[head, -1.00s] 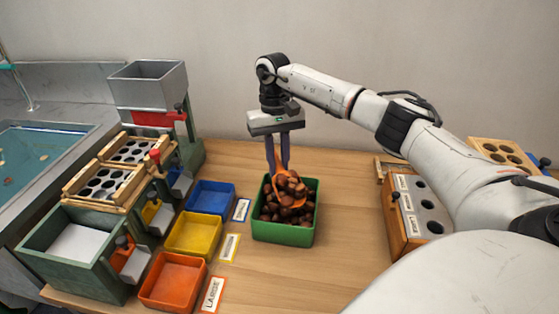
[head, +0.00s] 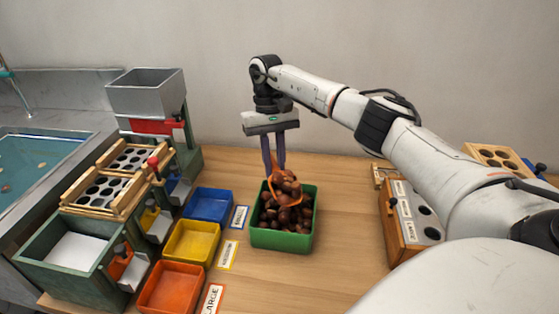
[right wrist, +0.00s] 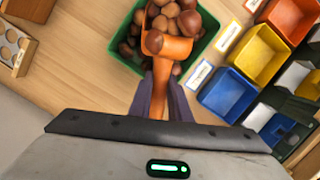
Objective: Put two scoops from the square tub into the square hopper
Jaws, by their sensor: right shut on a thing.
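The square tub (head: 284,241) is green and holds many brown chestnuts; part of it also shows in the right wrist view (right wrist: 122,52). The square hopper (head: 147,97) is grey metal and stands on a green frame at the back left. My right gripper (head: 274,172) is above the tub, pointing down. It is shut on the handle of an orange scoop (head: 270,190). In the right wrist view the scoop (right wrist: 172,47) has chestnuts in and around it, over the tub. Whether the scoop still touches the pile is hard to tell. My left gripper is out of view.
Blue (head: 209,205), yellow (head: 192,242) and orange (head: 172,287) bins stand left of the tub with label cards. A wooden sorter with holed trays (head: 105,190) is beyond them. A wooden box with holes (head: 412,215) stands right. Table between tub and box is clear.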

